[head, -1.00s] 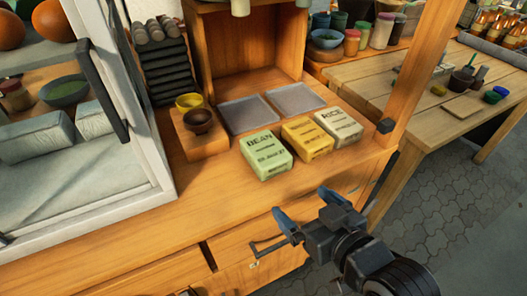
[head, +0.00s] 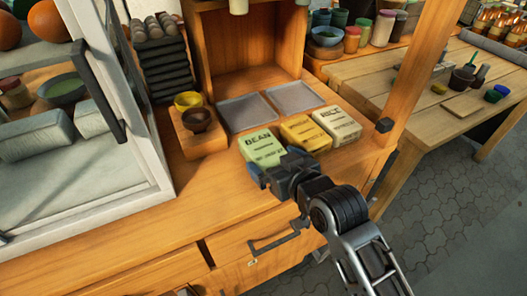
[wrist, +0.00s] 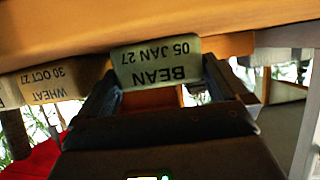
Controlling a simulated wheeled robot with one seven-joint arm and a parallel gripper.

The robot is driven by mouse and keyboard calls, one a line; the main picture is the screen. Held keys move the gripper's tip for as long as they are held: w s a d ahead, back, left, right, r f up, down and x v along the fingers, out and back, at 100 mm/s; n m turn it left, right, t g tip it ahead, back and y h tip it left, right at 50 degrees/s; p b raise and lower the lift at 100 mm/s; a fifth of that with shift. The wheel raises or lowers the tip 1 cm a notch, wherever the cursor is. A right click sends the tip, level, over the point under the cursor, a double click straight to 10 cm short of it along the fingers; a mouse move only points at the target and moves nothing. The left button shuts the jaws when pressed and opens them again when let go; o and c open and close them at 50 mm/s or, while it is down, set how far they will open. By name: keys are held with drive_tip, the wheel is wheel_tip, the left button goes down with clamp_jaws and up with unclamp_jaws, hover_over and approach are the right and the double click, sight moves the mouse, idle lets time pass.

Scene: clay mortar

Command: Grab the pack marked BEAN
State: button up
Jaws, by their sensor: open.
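The pale green pack marked BEAN (head: 262,147) lies on the wooden counter, leftmost in a row of three packs. In the wrist view the BEAN pack (wrist: 157,65) appears upside down, its printed end facing me between the two fingers. My gripper (head: 273,164) is open at the near end of this pack and hides part of its near edge. In the wrist view my gripper (wrist: 160,82) has one finger toward each side of the pack. I cannot tell whether either finger touches it.
A yellow pack (head: 303,131), marked WHEAT in the wrist view (wrist: 48,85), lies close to the right. A RICE pack (head: 337,124) lies beyond it. Two grey trays (head: 241,112) are behind. A wooden block (head: 203,143) with two small bowls stands left. Front counter is clear.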

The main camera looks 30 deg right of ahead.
sight(267, 156)
drive_tip(key=x, duration=0.4)
drive_tip(key=shift+w, duration=0.1)
drive_tip(key=shift+c, duration=0.2)
drive_tip(key=c, duration=0.7)
